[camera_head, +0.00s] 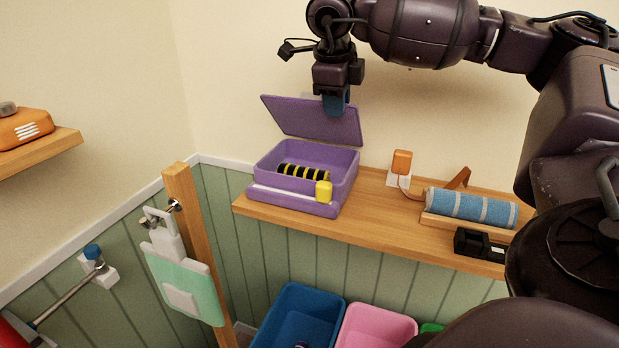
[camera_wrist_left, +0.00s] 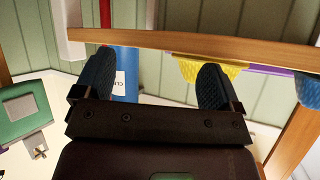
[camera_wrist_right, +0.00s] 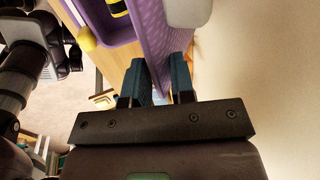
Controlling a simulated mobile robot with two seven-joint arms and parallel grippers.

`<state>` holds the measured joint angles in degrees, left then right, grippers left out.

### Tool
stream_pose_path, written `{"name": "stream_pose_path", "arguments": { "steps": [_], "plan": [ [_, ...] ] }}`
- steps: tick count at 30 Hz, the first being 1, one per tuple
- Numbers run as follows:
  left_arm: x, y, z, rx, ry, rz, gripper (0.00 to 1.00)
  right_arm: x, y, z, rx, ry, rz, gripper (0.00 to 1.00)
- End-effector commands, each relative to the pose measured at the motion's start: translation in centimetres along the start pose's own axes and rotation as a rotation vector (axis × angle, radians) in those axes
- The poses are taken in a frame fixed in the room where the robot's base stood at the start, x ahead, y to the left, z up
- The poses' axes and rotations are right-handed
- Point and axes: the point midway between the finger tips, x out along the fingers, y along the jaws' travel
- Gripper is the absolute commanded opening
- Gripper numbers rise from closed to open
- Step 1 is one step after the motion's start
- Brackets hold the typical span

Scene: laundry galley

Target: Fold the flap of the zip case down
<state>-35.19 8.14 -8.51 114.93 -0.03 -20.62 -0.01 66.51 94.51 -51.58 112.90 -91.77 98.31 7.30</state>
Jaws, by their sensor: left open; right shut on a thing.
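The purple zip case (camera_head: 352,178) sits on the wooden shelf with its flap (camera_head: 300,119) raised, tilted up at the back. A black-and-yellow striped roll (camera_head: 303,172) lies inside. A yellow piece (camera_head: 323,190) sits at the front right corner. My right gripper (camera_head: 334,104) is at the flap's upper edge. In the right wrist view my right gripper (camera_wrist_right: 160,80) has the purple flap (camera_wrist_right: 150,35) between its blue fingers, shut on it. My left gripper (camera_wrist_left: 153,82) is open and empty in its wrist view, and out of the head view.
The wooden shelf (camera_head: 376,208) also holds an orange plug-like item (camera_head: 402,162), a blue striped roll (camera_head: 470,207) and a black device (camera_head: 481,244). Blue (camera_head: 299,318) and pink (camera_head: 376,328) bins stand below. A wooden post (camera_head: 199,250) with a green panel (camera_head: 184,285) stands left.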

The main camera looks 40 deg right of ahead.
Motion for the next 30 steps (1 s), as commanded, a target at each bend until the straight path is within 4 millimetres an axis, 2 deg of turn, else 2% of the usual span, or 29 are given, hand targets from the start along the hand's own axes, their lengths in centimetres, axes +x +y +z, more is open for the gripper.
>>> {"name": "stream_pose_path", "arguments": {
  "steps": [18,26,27,30],
  "plan": [
    [0.3,0.1,0.6,-0.001,0.011,0.001,0.89,1.1,2.4,-0.1,-0.001,0.007,0.002,0.15],
    [0.3,0.1,0.5,-0.002,0.012,0.001,0.89,1.1,2.5,-0.1,0.001,0.006,0.001,0.16],
    [0.3,0.1,0.5,-0.003,0.012,0.001,0.89,1.1,2.5,-0.1,0.001,0.006,0.001,0.28],
    [0.3,0.1,0.5,-0.003,0.012,0.001,0.89,1.0,2.5,-0.1,0.001,0.005,0.001,0.44]
  ]
}}
